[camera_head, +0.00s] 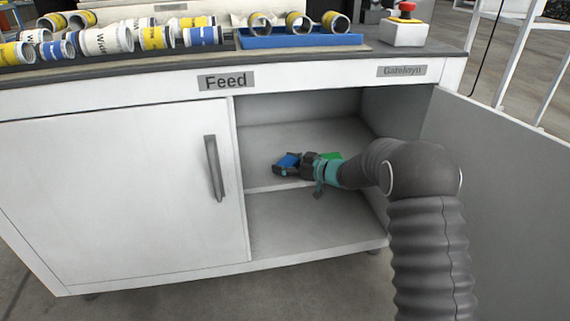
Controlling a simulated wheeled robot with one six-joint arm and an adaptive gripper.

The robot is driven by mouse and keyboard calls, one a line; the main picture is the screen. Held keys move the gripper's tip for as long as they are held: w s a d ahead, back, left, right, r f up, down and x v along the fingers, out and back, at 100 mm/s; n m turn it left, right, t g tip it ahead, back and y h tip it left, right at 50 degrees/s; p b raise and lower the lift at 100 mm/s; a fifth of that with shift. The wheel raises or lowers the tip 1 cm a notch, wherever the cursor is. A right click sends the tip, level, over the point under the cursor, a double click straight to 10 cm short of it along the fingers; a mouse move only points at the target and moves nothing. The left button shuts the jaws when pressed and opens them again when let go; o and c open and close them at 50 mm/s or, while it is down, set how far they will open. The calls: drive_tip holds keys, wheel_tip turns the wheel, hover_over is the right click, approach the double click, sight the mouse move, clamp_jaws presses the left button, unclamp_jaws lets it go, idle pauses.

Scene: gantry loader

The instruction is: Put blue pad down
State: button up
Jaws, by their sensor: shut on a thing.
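The blue pad (288,160) shows as a small blue patch at the tip of my gripper (287,165). My gripper is shut on it, inside the open right compartment of the cabinet, over the middle shelf (292,137). Part of the pad is hidden by the dark fingers. I cannot tell whether the pad touches the shelf. A green thing (333,156) shows just behind my gripper, mostly hidden by it.
The cabinet's right door (505,185) stands open beside my arm. The left door (115,190) is shut. The lower compartment (300,225) looks empty. Rolls, a blue tray (300,41) and a red-topped button box (404,32) stand on the worktop.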

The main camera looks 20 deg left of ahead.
drive_tip(key=o, duration=0.7)
drive_tip(key=shift+f, duration=0.1)
drive_tip(key=shift+c, duration=0.2)
drive_tip(key=shift+r, duration=0.25)
drive_tip(key=v, duration=1.2)
drive_tip(key=shift+p, duration=0.45)
drive_tip(key=shift+w+d, duration=0.1)
